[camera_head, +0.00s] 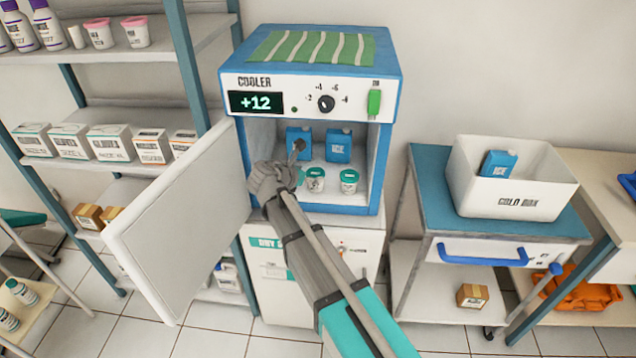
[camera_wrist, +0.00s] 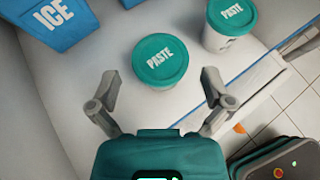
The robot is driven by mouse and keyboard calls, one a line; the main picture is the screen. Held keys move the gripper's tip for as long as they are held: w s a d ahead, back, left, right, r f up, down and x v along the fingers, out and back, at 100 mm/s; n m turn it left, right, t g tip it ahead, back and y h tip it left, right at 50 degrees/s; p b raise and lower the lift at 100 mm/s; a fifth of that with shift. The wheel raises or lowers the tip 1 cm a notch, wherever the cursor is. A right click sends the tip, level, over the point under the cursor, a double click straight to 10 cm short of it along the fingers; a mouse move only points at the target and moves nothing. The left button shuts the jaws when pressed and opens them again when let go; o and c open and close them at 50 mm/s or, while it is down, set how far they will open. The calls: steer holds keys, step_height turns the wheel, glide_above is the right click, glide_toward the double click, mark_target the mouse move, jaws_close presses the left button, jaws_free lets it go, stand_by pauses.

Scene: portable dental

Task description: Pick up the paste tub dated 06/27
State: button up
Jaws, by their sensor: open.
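Two white paste tubs with teal lids stand on the cooler floor, the left one (camera_head: 315,180) and the right one (camera_head: 348,181). Their dates are too small to read in the head view, and the wrist view shows only "PASTE" on the lids. My gripper (camera_head: 290,164) is inside the cooler opening, just left of the tubs. In the wrist view my gripper (camera_wrist: 160,88) is open and empty, with the nearer tub (camera_wrist: 160,60) just ahead, centred between the spread fingers. The other tub (camera_wrist: 231,22) stands farther off to the upper right.
The cooler (camera_head: 309,80) reads +12; its door (camera_head: 178,222) hangs open to the left. Blue ice packs (camera_head: 338,146) stand behind the tubs. The cooler walls are close on both sides. A cold box (camera_head: 512,205) sits on the cart at right.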

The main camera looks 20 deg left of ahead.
steer(key=shift+b+x, duration=0.45)
steer(key=shift+x, duration=1)
steer(key=shift+s, duration=0.1)
steer(key=c, duration=0.9)
steer(key=shift+r, duration=0.1)
